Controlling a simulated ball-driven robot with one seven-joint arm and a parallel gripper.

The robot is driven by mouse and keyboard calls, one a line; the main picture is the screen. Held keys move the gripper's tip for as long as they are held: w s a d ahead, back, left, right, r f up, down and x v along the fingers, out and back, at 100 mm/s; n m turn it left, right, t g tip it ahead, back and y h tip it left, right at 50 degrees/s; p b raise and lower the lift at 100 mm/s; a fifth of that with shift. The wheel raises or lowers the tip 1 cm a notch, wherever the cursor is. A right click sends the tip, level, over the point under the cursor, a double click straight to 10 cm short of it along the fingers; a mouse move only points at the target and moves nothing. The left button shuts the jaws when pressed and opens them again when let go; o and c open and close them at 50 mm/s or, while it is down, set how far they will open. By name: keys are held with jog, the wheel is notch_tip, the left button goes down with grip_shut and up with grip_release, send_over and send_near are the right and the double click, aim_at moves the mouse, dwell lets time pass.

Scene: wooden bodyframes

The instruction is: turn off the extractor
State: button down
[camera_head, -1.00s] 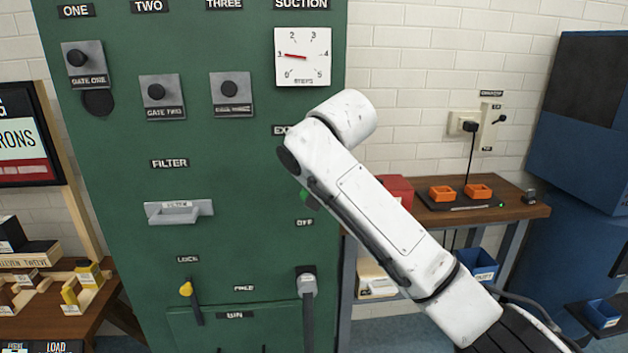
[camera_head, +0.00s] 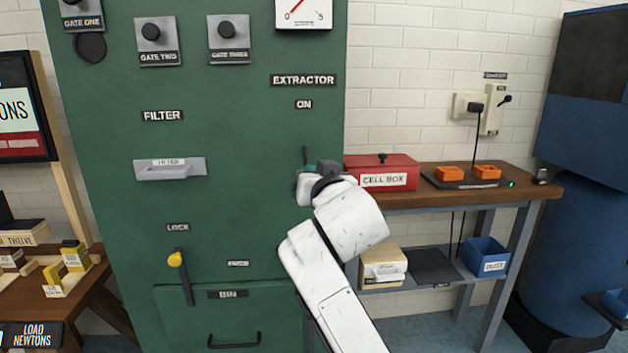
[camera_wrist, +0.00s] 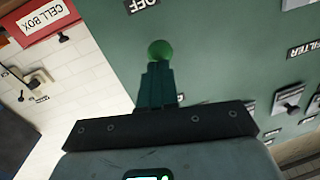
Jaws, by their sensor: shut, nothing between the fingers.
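The green cabinet carries the EXTRACTOR label (camera_head: 303,80) with an ON label (camera_head: 304,104) below it. In the wrist view, the extractor's round green knob (camera_wrist: 160,50) shows just beyond my fingertips, near the upside-down OFF label (camera_wrist: 141,4). My gripper (camera_wrist: 157,68) is shut and empty; I cannot tell whether it touches the knob. In the head view, my gripper (camera_head: 309,169) is at the panel below ON, hiding the knob and OFF label. A thin dark upright piece (camera_head: 304,155) shows above it.
A red cell box (camera_head: 382,172) and a charger with orange cells (camera_head: 468,178) stand on the wooden bench to the right. Left on the cabinet are the filter handle (camera_head: 170,169) and yellow-knobbed lock lever (camera_head: 180,270). A bin drawer (camera_head: 233,320) is below.

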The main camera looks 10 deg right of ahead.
jog(key=shift+w+f+b, duration=0.15)
jog(key=shift+f+b, duration=0.15)
jog(key=shift+f, duration=0.1)
dwell(0.3)
